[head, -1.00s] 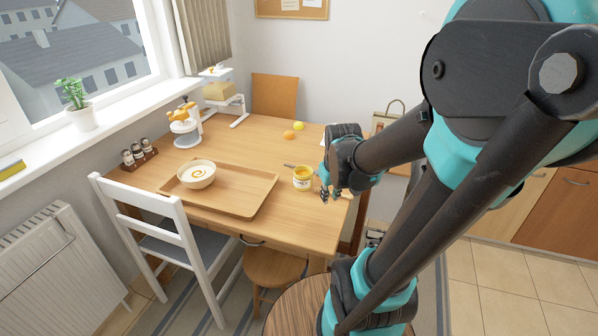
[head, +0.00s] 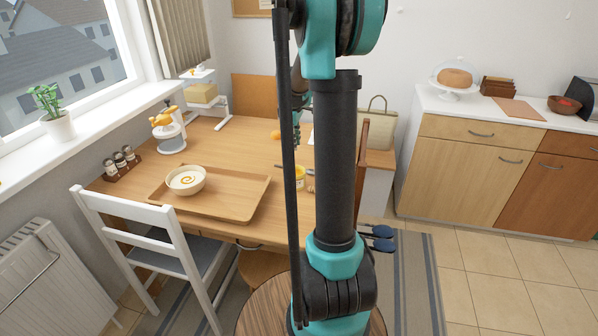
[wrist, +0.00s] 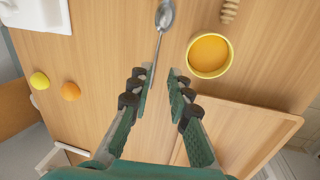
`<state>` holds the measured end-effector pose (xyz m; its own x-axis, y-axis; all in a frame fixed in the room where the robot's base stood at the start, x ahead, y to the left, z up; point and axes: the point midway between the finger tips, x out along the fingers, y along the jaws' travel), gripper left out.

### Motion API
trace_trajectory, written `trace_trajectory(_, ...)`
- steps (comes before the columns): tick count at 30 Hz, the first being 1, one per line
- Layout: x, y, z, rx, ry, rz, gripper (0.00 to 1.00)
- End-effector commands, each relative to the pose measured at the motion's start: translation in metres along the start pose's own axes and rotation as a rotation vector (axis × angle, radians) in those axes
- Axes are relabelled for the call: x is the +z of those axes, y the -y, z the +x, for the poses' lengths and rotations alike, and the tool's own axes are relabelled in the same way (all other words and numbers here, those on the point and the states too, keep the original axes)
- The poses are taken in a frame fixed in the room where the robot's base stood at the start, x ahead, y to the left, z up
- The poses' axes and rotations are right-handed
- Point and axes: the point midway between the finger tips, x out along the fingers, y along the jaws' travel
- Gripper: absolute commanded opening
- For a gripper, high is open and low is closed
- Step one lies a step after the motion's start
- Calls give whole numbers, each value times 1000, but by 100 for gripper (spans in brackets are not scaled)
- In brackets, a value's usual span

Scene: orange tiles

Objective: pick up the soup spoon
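The soup spoon (wrist: 164,18) is a grey metal spoon lying on the wooden table. In the wrist view its bowl is at the top, and its thin handle runs down to the left fingertip of my gripper (wrist: 160,76). The gripper is open, with a clear gap between its fingers and nothing held. I cannot tell whether the left finger touches the handle. In the head view a bit of the spoon (head: 280,166) shows left of the yellow jar (head: 300,172). My gripper (head: 296,130) there is above the table, partly hidden by my arm.
The open jar (wrist: 209,54) stands close right of the spoon, with a wooden dipper (wrist: 229,10) beyond. A wooden tray (head: 245,195) holds a soup bowl (head: 186,180). A lemon (wrist: 39,81) and an orange (wrist: 70,91) lie left. A white chair (head: 150,235) stands in front.

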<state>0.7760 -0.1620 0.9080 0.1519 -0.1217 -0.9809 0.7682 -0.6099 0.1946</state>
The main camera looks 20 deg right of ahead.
Motion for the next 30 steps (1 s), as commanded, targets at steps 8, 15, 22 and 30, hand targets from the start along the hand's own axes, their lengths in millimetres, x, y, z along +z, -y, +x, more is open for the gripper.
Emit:
trace_trajectory(8,0,0,54,0,0,1,18)
trace_trajectory(15,0,0,75,0,0,1,18)
trace_trajectory(22,-3,-2,97,0,0,1,18)
trace_trajectory(30,-4,-4,126,0,-1,2,18)
